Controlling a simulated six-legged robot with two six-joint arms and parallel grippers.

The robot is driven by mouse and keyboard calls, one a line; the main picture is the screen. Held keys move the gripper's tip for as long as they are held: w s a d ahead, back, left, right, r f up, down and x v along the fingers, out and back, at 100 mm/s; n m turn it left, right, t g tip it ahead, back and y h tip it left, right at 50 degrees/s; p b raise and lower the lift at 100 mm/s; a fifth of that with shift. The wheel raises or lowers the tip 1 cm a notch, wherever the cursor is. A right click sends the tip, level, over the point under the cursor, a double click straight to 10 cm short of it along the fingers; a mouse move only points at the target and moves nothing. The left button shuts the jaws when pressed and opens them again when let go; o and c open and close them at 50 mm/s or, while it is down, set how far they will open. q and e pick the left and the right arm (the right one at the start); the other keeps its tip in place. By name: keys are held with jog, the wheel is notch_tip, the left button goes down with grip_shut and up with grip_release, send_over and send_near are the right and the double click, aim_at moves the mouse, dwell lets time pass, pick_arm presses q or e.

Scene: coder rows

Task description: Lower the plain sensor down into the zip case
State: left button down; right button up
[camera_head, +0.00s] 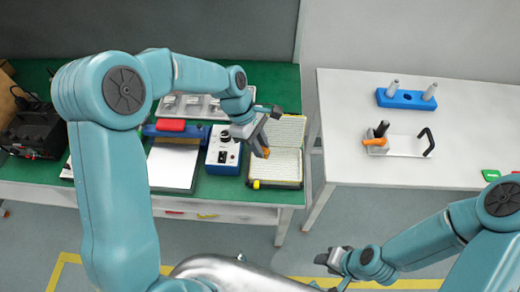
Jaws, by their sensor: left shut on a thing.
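The zip case (287,168) lies open on the green bench top, with a pale gridded lining in both halves and a dark edge with yellow spots at the front. My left gripper (263,147) is over the left part of the case, shut on a small orange-brown piece, which I take as the plain sensor (266,153). The fingers hide much of the sensor, and I cannot tell whether it touches the lining. My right gripper (332,262) is low in front of the benches, away from the case; its jaw opening is unclear.
A blue-white control box (223,152) stands just left of the case. A white table (450,120) on the right holds a blue block (406,99) and a clamp fixture (405,146).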

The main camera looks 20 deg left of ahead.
pick_arm(q)
jog(key=n, duration=0.1)
jog(key=n+t, duration=0.1)
jog(key=f+n, duration=0.1)
jog(key=shift+w+d+n, duration=0.15)
jog(key=shift+d+n, duration=0.15)
jog(key=shift+n, duration=0.1)
jog(key=shift+w+f+n+t+b, duration=0.25)
jog(key=shift+n+t+b, duration=0.15)
jog(key=shift+n, duration=0.1)
jog(key=shift+s+f+b, duration=0.1)
jog(key=shift+f+b, duration=0.55)
jog(key=shift+f, duration=0.1)
notch_tip(320, 180, down, 8)
jog(key=b, duration=0.7)
jog(key=shift+r, duration=0.15)
jog(key=shift+f, duration=0.25)
jog(key=c, duration=0.9)
grip_release()
jog(key=p+v, duration=0.1)
jog(key=v, duration=1.5)
jog(key=shift+r, duration=0.25)
